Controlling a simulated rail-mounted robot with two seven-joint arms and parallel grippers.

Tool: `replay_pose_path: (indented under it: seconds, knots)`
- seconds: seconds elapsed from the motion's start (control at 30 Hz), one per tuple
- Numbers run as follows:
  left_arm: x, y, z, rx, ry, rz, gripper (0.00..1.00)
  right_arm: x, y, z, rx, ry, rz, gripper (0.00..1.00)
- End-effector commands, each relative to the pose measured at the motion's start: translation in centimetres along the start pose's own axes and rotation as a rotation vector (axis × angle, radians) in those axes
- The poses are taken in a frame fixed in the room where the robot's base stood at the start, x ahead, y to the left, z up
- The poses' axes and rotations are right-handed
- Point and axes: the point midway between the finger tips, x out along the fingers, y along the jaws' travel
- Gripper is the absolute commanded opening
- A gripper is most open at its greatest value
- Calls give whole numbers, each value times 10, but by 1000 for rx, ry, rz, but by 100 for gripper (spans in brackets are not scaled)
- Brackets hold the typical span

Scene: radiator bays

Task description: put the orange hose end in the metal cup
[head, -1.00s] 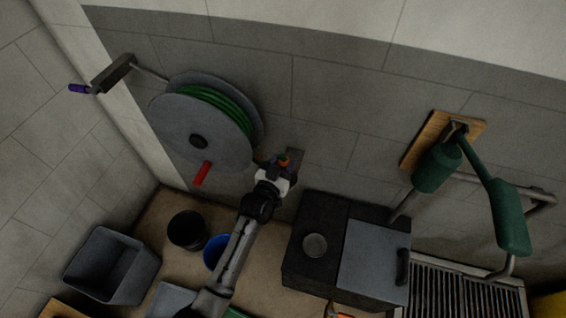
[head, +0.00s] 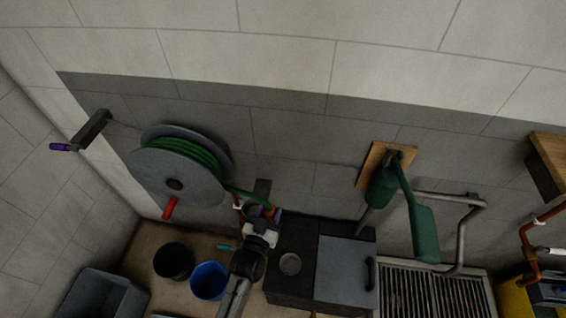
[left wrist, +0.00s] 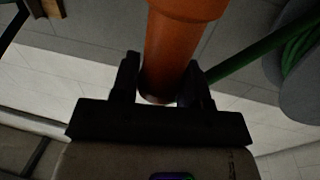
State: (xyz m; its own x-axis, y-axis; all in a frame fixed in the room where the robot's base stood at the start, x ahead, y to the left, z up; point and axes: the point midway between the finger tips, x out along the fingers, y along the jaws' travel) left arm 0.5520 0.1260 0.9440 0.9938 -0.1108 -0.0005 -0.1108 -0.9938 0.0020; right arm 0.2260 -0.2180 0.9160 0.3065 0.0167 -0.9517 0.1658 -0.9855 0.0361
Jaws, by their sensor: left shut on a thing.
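The orange hose end (left wrist: 178,40) sits between the two dark fingers of my left gripper (left wrist: 162,72) in the left wrist view; the fingers are shut on it. In the head view my left gripper (head: 264,224) is in front of the wall, left of and beyond the metal cup, with only a little orange showing beside it. The green hose (head: 240,192) runs from the reel to the gripper. The metal cup (head: 290,264), a round grey opening, is on the left part of the dark box top, apart from the hose end. My right gripper is not in view.
The hose reel (head: 165,178) with a red handle is on the wall at left. The dark box (head: 291,290) has a grey lid (head: 345,262). A black bucket (head: 173,261) and blue bucket (head: 209,281) stand on the floor.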

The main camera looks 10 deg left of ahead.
Motion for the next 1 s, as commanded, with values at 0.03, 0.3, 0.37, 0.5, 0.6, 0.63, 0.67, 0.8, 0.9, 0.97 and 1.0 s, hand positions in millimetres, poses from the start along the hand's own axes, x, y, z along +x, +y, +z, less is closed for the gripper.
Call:
replay_pose_path:
  seconds: [0.03,0.3,0.37,0.5,0.6,0.63,0.67,0.8,0.9,0.97,1.0]
  knots:
    - [-1,1,-3,0,2,1,12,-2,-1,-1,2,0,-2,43]
    - [-3,6,18,3,-1,30,12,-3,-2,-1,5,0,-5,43]
    - [-5,7,17,4,4,45,12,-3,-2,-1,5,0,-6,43]
    - [-8,2,-5,1,6,46,12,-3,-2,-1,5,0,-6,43]
    - [-12,-4,-25,0,7,39,12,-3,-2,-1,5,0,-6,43]
    - [-14,-6,-32,0,8,35,12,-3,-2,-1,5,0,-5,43]
    - [-15,-9,-41,0,8,30,12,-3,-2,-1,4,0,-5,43]
    - [-27,-24,-90,-1,12,-1,12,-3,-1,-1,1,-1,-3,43]
    - [-38,-36,-129,-1,12,-30,12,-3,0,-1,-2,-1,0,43]
    - [-46,-42,-150,-1,11,-47,12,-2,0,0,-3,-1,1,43]
    - [-50,-47,-164,-1,12,-59,12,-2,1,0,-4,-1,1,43]
